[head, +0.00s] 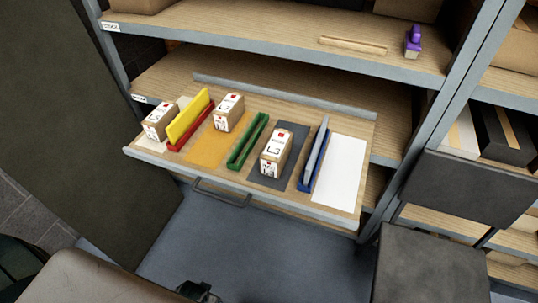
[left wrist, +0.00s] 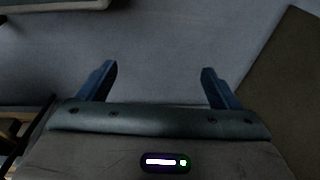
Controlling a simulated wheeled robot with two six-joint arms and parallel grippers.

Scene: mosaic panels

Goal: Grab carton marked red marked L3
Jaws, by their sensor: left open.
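In the head view, a brown and white carton (head: 275,152) stands on a dark grey mat in the pulled-out drawer. Its label reads L3 and has a small red mark. Two similar cartons stand in the drawer, one on the orange mat (head: 229,112) and one at the far left (head: 160,121). Both show red marks; their small print is hard to read. My left gripper (head: 200,292) is at the bottom edge, low in front of the drawer and apart from the cartons. In the left wrist view its blue fingers (left wrist: 158,70) are spread with nothing between them. My right gripper is not in view.
The drawer (head: 290,204) has a front handle. A shelf (head: 250,45) hangs above the drawer's back. A dark panel (head: 80,130) stands left.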

